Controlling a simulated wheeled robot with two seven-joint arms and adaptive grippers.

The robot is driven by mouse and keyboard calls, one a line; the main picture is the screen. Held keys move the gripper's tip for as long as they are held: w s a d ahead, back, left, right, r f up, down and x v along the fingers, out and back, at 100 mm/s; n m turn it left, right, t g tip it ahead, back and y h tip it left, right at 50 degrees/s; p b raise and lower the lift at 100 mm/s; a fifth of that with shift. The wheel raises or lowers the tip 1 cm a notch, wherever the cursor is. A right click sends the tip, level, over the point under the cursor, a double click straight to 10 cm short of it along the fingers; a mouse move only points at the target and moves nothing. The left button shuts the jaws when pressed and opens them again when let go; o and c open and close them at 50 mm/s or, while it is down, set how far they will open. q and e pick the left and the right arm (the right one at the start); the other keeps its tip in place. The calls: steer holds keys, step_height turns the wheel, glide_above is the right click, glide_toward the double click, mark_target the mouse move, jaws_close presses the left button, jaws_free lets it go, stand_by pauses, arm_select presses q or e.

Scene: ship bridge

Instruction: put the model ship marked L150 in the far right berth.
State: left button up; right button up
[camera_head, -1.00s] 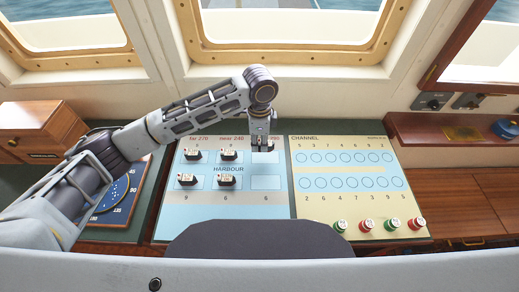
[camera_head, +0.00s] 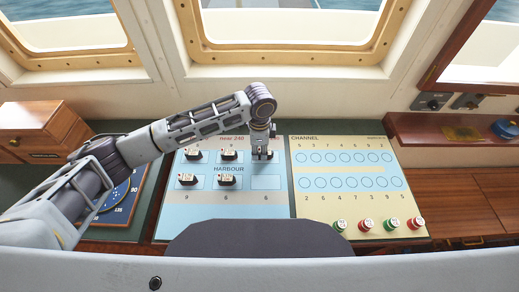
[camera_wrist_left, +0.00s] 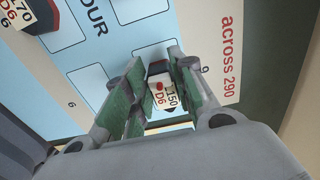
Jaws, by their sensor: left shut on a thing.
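My left gripper (camera_head: 262,155) is shut on the small white model ship marked 150 (camera_wrist_left: 160,97), with a red dot and D6 on its top. The left wrist view shows the ship between the green finger pads. Gripper and ship are over the far right berth (camera_head: 276,161) of the harbour board, beside the label across 290. The fingers hide part of the berth, and I cannot tell whether the ship touches the board. My right gripper is not in view.
Other model ships stand in the far left (camera_head: 193,155), far middle (camera_head: 229,155), near left (camera_head: 187,179) and near middle (camera_head: 226,179) berths. The near right berth (camera_head: 265,182) is empty. The channel panel (camera_head: 345,205) lies to the right, with red and green buoys along its front.

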mark_target(260, 150)
arm_select(q)
steer(key=o, duration=0.9)
steer(key=shift+f, duration=0.1)
step_height(260, 150, up, 12)
steer(key=b, duration=0.1)
stand_by(0.5)
steer(key=shift+s, duration=0.15)
stand_by(0.6)
